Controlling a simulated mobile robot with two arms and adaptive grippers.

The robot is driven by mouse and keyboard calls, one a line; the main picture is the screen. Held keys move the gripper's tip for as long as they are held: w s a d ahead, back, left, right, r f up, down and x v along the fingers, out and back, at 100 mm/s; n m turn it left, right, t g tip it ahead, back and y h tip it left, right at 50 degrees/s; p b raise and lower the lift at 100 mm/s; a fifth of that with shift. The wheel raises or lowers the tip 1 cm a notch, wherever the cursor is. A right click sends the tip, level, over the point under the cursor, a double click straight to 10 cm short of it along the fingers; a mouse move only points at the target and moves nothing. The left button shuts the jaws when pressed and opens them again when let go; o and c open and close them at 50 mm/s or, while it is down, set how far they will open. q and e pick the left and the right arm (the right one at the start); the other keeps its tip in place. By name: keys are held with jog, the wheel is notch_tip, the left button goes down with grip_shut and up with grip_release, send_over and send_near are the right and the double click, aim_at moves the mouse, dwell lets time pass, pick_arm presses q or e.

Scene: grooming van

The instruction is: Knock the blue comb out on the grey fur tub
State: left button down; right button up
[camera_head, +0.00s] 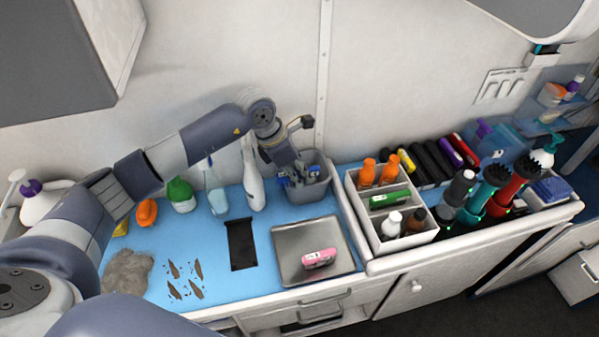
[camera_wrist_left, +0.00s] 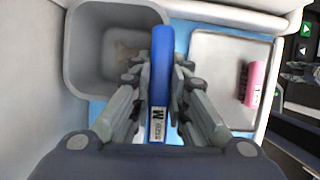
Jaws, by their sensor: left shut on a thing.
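The blue comb (camera_wrist_left: 161,80) is held upright in the picture between the fingers of my left gripper (camera_wrist_left: 160,85), in the left wrist view. A white label with a black letter shows near its lower end. The grey fur tub (camera_head: 307,190) stands at the back of the blue counter in the head view, with my left gripper (camera_head: 297,178) at its top left. In the wrist view the tub (camera_wrist_left: 82,60) has some tan fur inside, and the comb overlaps its right wall. I cannot tell whether the comb touches the rim. My right gripper is not in view.
A metal tray (camera_head: 287,240) with a pink item (camera_head: 319,258) lies in front of the tub. A white bottle (camera_head: 252,175) stands left of the tub. Grey fur (camera_head: 128,271) lies at front left.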

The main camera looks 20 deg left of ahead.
pick_arm(q)
jog(key=shift+f+b, duration=0.6)
jog(key=shift+f, duration=0.1)
dwell(1.2)
jog(key=shift+r+p, duration=1.2)
jog(key=shift+r, duration=1.8)
